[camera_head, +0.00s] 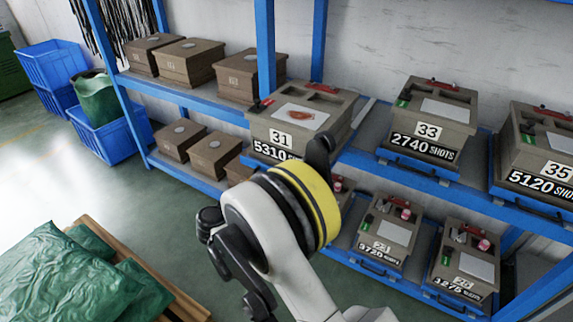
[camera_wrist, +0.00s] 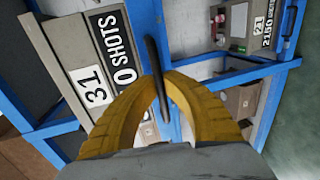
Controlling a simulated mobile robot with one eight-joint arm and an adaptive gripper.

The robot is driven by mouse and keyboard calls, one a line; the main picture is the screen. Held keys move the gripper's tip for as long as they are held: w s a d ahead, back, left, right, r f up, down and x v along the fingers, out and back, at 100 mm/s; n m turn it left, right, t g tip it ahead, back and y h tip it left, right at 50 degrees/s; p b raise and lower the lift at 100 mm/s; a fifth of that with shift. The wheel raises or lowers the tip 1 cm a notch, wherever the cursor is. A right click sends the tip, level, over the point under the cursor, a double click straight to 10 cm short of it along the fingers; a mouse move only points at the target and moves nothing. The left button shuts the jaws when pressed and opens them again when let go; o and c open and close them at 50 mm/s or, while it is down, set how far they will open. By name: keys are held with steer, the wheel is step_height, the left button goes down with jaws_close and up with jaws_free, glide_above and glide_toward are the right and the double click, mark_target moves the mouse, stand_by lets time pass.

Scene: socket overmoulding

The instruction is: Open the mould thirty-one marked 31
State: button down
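Mould 31 (camera_head: 338,112) is a grey-brown block on the blue shelf, marked 31 and 5310 SHOTS, with a white sheet and an orange-red mark on top. In the wrist view its label (camera_wrist: 96,97) appears turned at the left. A black bar handle (camera_wrist: 153,55) stands in front of the blue edge beside the mould. My gripper (camera_wrist: 162,80) has its yellow fingertips together on both sides of this bar, shut on it. In the head view my wrist, with a yellow band, covers the mould's lower right front and hides the fingertips.
Mould 33 (camera_head: 433,115) and mould 35 (camera_head: 545,150) stand to the right on blue trays. More moulds sit on the lower shelf (camera_head: 384,238). Brown boxes (camera_head: 190,62) stand to the left. Green sacks (camera_head: 60,275) lie on a pallet at the lower left; the floor behind them is clear.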

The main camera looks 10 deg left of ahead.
steer(key=f+v, duration=0.1)
steer(key=v, duration=0.7)
steer(key=shift+s+f, duration=0.4)
steer(key=c, duration=1.5)
jaws_free()
steer(key=shift+s+a+r, duration=0.1)
steer(key=shift+s+a, duration=0.1)
steer(key=shift+w, duration=0.15)
steer(key=v, duration=1.2)
steer(key=shift+d, duration=0.1)
